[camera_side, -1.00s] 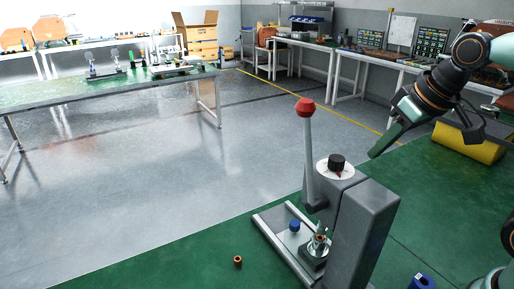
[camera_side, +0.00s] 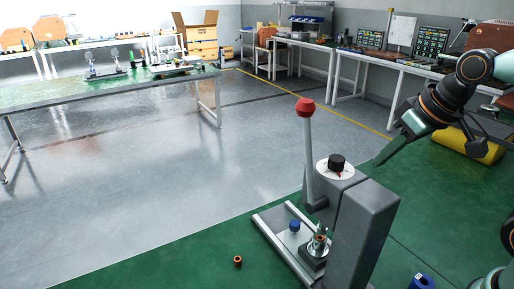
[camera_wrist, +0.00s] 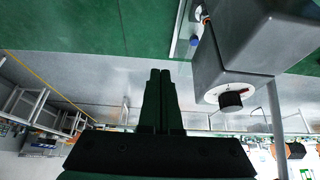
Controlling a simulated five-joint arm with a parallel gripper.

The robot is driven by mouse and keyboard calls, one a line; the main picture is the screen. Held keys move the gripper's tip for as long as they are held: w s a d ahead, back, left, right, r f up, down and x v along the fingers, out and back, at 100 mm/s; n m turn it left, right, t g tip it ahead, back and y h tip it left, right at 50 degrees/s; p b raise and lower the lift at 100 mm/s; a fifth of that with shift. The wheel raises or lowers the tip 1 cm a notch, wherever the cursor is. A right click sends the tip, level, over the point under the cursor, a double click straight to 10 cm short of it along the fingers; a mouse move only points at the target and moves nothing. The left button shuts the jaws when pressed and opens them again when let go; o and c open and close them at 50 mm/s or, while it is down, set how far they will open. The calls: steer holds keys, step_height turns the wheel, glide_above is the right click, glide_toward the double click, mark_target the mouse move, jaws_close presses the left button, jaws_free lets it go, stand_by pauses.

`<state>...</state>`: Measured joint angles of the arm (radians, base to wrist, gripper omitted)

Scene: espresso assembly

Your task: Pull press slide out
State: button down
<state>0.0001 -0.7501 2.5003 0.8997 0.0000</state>
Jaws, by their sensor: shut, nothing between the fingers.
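The grey press (camera_side: 360,228) stands upright on the green table in the side view, with a red-knobbed lever (camera_side: 306,108) and a black knob on a white dial (camera_side: 336,163). At its foot is the slide (camera_side: 313,254), a small carriage between pale rails, holding a metal part with a copper-coloured ring. A blue-topped piece (camera_side: 294,226) sits on the base beside it. My gripper (camera_side: 380,162) is shut and empty, angled down, above and behind the press, apart from it. In the wrist view my gripper (camera_wrist: 160,72) shows closed fingers, with the press body (camera_wrist: 245,45) to the right.
A small copper-coloured ring (camera_side: 238,260) lies on the green table (camera_side: 165,268) left of the press. A blue part (camera_side: 421,281) lies at the lower right. The table left of the press is mostly clear.

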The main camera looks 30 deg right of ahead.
steer(key=c, duration=0.7)
jaws_free()
steer(key=shift+w+a+r, duration=0.1)
steer(key=shift+w+r, duration=0.05)
steer(key=shift+o, duration=0.7)
steer(key=w+a+r+n+g, duration=0.1)
steer(key=w+a+r+g, duration=0.1)
steer(key=w, duration=0.4)
steer(key=shift+a+r+n+g, duration=0.4)
steer(key=shift+a+g, duration=0.2)
steer(key=shift+a, duration=0.15)
steer(key=w+a+f+n+g+h, duration=0.1)
steer(key=w+a+f+g, duration=0.3)
steer(key=f, duration=0.3)
steer(key=w+a+f+n+g, duration=0.2)
steer(key=w+a+f+g, duration=0.15)
steer(key=w+f, duration=0.25)
steer(key=shift+t, duration=0.45)
steer(key=x, duration=1.2)
steer(key=shift+w, duration=0.25)
